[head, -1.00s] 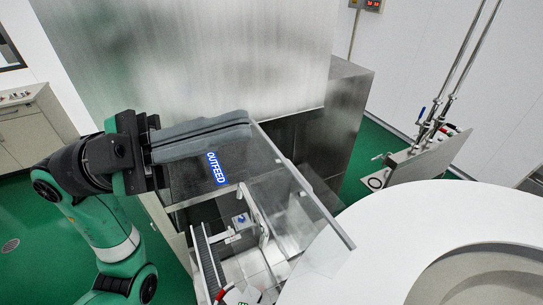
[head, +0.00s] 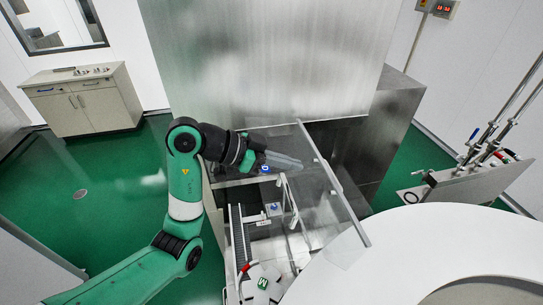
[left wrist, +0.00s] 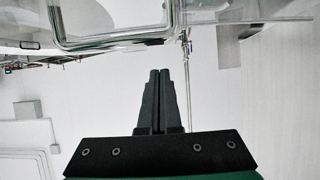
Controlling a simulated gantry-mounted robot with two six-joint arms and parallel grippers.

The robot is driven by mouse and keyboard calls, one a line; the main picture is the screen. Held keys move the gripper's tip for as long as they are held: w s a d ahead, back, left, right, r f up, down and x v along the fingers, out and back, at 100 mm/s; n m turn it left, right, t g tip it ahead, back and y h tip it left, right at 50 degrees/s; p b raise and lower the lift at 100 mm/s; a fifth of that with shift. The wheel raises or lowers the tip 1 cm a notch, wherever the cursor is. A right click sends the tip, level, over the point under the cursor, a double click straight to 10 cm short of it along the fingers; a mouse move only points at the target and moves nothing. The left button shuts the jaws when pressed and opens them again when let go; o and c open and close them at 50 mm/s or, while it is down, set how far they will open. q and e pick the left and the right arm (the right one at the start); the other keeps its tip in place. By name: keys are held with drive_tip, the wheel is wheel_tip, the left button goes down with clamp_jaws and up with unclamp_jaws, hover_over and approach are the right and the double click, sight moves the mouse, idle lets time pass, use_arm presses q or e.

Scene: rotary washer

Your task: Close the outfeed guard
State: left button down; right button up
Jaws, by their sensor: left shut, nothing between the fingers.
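The outfeed guard (head: 335,190) is a clear panel with a pale edge bar, in the middle of the head view over the outfeed opening. In the left wrist view the shut fingers (left wrist: 158,72) point at a clear panel with a rounded rim (left wrist: 115,40), just beyond the tips. My right gripper is not in view.
A steel housing (head: 270,60) stands behind the guard. A conveyor (head: 240,245) and a white device (head: 262,285) lie below it. A large white round surface (head: 430,240) is at the right. A cabinet (head: 85,98) stands at the left, with open green floor before it.

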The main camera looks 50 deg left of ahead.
sight(282, 178)
use_arm(q)
drive_tip(key=shift+x, duration=1.1)
drive_tip(key=shift+s+a+f+p, duration=0.25)
drive_tip(key=shift+s, duration=0.25)
drive_tip(key=shift+s+a+f+p, duration=0.2)
drive_tip(key=shift+s+a+f, duration=0.05)
drive_tip(key=shift+s, duration=0.3)
drive_tip(key=shift+s+a+f, duration=0.2)
drive_tip(key=shift+s+f, duration=0.1)
drive_tip(key=shift+s, duration=0.3)
drive_tip(key=shift+a, duration=0.1)
